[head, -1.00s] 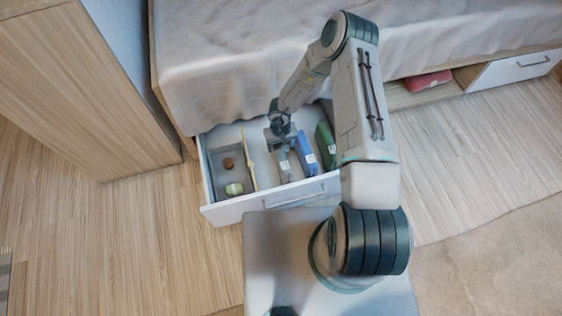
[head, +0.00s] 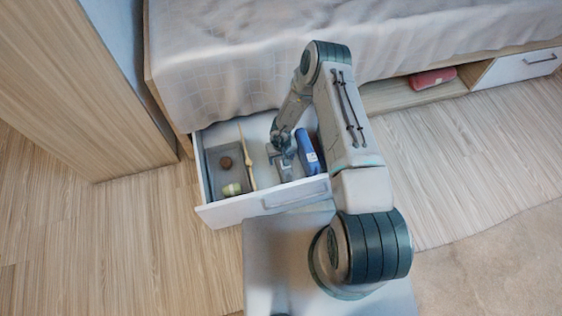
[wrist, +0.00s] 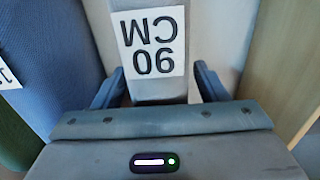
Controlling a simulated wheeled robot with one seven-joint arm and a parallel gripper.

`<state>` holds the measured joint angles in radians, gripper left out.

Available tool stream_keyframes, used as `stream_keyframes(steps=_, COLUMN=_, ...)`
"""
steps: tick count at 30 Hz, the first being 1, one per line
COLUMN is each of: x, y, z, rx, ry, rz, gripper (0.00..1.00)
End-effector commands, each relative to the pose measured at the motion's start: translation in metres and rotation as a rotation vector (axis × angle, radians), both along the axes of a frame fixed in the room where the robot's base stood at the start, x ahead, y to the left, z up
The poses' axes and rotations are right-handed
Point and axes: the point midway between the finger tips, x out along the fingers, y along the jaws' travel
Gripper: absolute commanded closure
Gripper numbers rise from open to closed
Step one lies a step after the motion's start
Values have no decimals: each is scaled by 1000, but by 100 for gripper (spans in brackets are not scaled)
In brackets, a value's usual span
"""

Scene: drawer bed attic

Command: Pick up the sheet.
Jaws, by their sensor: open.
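A narrow grey folded sheet (head: 286,172) stands in the open white drawer. In the wrist view the grey sheet (wrist: 150,42) carries a white label reading "90 CM", upside down. My gripper (head: 280,150) is over it in the drawer. In the wrist view my gripper (wrist: 160,88) is open, with one finger on each side of the sheet. A blue folded sheet (head: 306,152) stands just to the right in the head view; it fills the left side of the wrist view. Part of the grey sheet is hidden under my gripper.
The drawer (head: 235,213) also holds a grey tray (head: 213,178) with a brown round item (head: 226,162) and a pale green item (head: 231,189). A wooden divider (head: 246,155) stands beside the tray. The bed (head: 215,75) overhangs the back. A wooden cabinet (head: 85,100) is at left.

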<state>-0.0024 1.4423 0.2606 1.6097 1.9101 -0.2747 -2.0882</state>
Motion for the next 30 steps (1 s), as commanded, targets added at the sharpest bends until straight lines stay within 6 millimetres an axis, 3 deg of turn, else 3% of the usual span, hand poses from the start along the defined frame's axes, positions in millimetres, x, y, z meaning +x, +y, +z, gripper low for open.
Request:
stream_keyframes(steps=6, x=0, y=0, z=0, rx=0, ry=-1, rz=0, gripper=34)
stream_keyframes(steps=8, x=0, y=0, z=0, rx=0, ry=-1, rz=0, gripper=48)
stream_keyframes(steps=13, x=0, y=0, z=0, rx=0, ry=0, rz=0, gripper=93)
stream_keyframes(steps=22, x=1, y=0, z=6, rx=0, ry=-1, rz=-1, gripper=93)
stream_keyframes(steps=30, x=1, y=0, z=57, rx=1, ry=-2, rz=-1, gripper=93)
